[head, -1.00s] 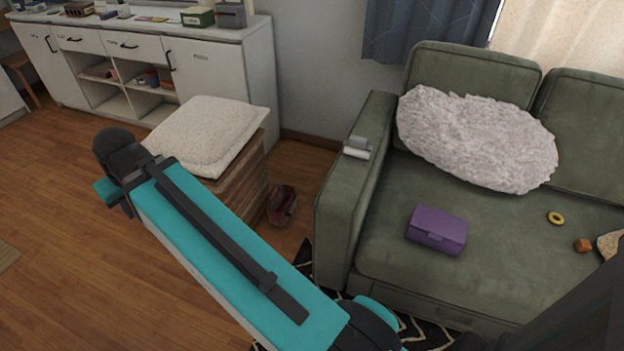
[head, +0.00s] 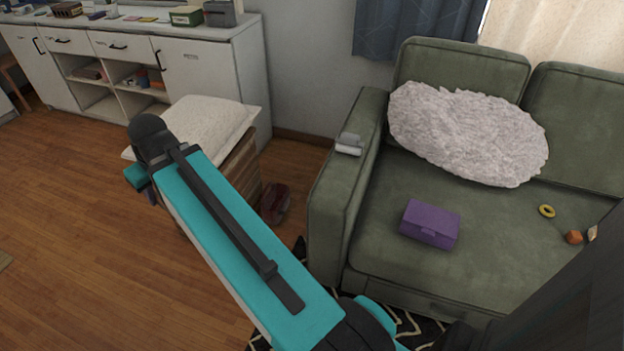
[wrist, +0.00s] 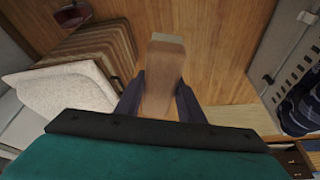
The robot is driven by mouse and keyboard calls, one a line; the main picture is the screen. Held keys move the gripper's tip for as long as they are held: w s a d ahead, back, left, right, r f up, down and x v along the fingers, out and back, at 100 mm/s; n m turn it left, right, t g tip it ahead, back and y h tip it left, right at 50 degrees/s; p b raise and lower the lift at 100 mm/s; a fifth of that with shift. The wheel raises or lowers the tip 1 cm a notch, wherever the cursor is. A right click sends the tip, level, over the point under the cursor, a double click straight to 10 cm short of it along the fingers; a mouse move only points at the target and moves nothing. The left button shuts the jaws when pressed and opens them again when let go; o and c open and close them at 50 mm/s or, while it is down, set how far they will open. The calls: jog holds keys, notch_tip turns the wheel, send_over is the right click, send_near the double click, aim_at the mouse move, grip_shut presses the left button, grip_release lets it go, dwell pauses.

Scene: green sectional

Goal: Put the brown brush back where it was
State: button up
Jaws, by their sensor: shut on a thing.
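The brown brush (wrist: 164,75) is between the two dark fingers of my gripper (wrist: 160,92) in the wrist view. My gripper is shut on it, and the brush's pale end points away from the wrist. The wooden floor shows beyond it. In the head view my arm crosses in front of the cushioned stool, and I cannot make out the gripper or the brush.
A stool with a white cushion (head: 212,124) stands beside a dark red object (head: 275,203) on the floor. The green sofa (head: 335,215) holds a purple box (head: 430,224) and small items. A white cabinet (head: 205,80) stands behind. Open floor (head: 70,240) lies left.

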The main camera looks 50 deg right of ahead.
jog(key=s+d+f+n, duration=0.15)
jog(key=s+d, duration=0.25)
jog(key=d, duration=0.5)
jog(key=s+d+f, duration=0.3)
jog(key=s+d, duration=0.1)
jog(key=d, duration=0.4)
jog(key=s+d+f, duration=0.2)
jog(key=s+d, duration=0.2)
jog(key=d, duration=0.5)
jog(key=shift+n+y, duration=0.6)
jog(key=shift+n, duration=0.15)
jog(key=s+d+f, duration=0.2)
jog(key=s+d, duration=0.3)
jog(key=s, duration=0.2)
jog(key=s+d+f, duration=0.2)
jog(key=s+d, duration=0.3)
jog(key=s, duration=0.3)
jog(key=s+d+f+b, duration=0.1)
jog(key=s+d+f, duration=0.1)
jog(key=s+d, duration=0.3)
jog(key=shift+s+d, duration=0.2)
jog(key=shift+s, duration=1.05)
jog(key=shift+s+d+f, duration=0.1)
jog(key=shift+s+d, duration=0.05)
jog(key=shift+s, duration=0.45)
jog(key=shift+w, duration=0.1)
